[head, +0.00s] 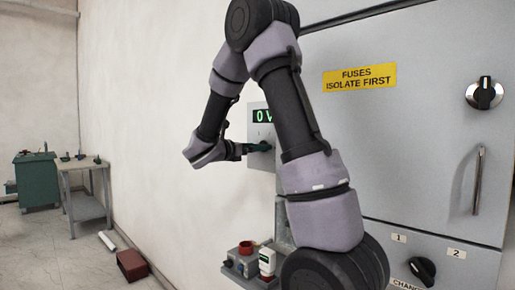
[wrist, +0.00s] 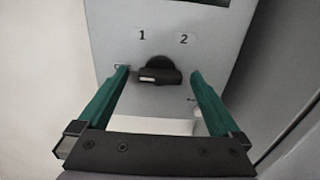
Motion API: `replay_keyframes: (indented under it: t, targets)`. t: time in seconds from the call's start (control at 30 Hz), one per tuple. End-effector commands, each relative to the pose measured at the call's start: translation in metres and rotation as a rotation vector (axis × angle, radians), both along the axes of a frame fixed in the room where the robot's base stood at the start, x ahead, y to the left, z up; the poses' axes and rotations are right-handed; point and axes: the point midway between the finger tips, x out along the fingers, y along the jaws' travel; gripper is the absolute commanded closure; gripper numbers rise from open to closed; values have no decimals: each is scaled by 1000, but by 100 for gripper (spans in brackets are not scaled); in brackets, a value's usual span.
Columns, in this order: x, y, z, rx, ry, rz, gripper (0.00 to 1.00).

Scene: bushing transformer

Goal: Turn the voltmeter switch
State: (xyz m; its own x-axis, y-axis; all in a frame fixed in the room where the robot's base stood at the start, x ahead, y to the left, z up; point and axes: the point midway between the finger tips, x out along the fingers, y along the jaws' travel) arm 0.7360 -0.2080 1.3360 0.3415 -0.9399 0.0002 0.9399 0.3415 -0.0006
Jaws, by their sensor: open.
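The voltmeter (head: 258,116) is a grey box on the wall beside the cabinet, with a dark display reading green "0 V" in the head view. Its switch (wrist: 158,71) is a black knob with a bar handle lying roughly crosswise in the wrist view. A pale mark shows on the left part of the bar. The labels 1 and 2 are printed above it. My gripper (wrist: 159,74) is open, with one green fingertip on each side of the switch; contact cannot be told. In the head view my gripper (head: 257,147) is at the box front, and the switch is mostly hidden.
The grey cabinet (head: 420,140) at right carries a yellow fuses sign (head: 360,78), a rotary knob (head: 484,93), a handle (head: 478,180) and a changeover knob (head: 422,271). A small shelf (head: 245,268) with items is below. A workbench (head: 85,165) stands far left.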

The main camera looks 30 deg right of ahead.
Motion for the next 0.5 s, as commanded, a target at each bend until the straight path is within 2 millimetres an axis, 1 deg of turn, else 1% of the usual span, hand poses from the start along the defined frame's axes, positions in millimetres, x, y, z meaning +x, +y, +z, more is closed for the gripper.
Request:
replay_keyframes:
  t: [0.1, 0.37, 0.4, 0.47, 0.5]
  targets:
    - [2, -7, 0, 0, -1, -1, 0]
    - [3, -8, 0, 0, -1, 0, 0]
    - [3, -8, 0, 0, -1, 0, 8]
    - [3, -8, 0, 0, -1, 0, 31]
    - [3, -8, 0, 0, -1, 0, 46]
